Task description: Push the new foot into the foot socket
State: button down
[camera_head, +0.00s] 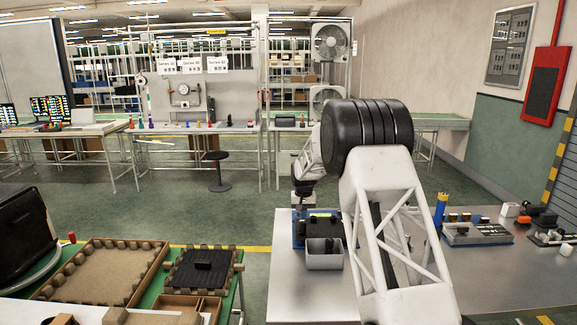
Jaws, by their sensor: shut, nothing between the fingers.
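My gripper (301,204) is small and partly hidden behind my own arm. It points down above the far left part of the grey metal table (300,292), and it is shut with nothing seen in it. A blue fixture (298,230) with dark parts on it stands just below the gripper. I cannot tell whether they touch. I cannot make out the new foot or the foot socket at this size; my arm covers part of that area.
A grey open bin (324,262) stands in front of the blue fixture. A yellow-topped blue bottle (440,208) and a grey tray of parts (478,236) are to the right. A green table at left holds cardboard trays (98,272) and a black part (203,266).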

jog(key=shift+f, duration=1.1)
dwell(0.3)
jog(key=shift+r, duration=0.1)
jog(key=shift+r, duration=3)
jog(key=shift+r, duration=0.15)
notch_tip(320, 180, up, 8)
jog(key=shift+f, duration=0.25)
jog(key=shift+s+r, duration=0.1)
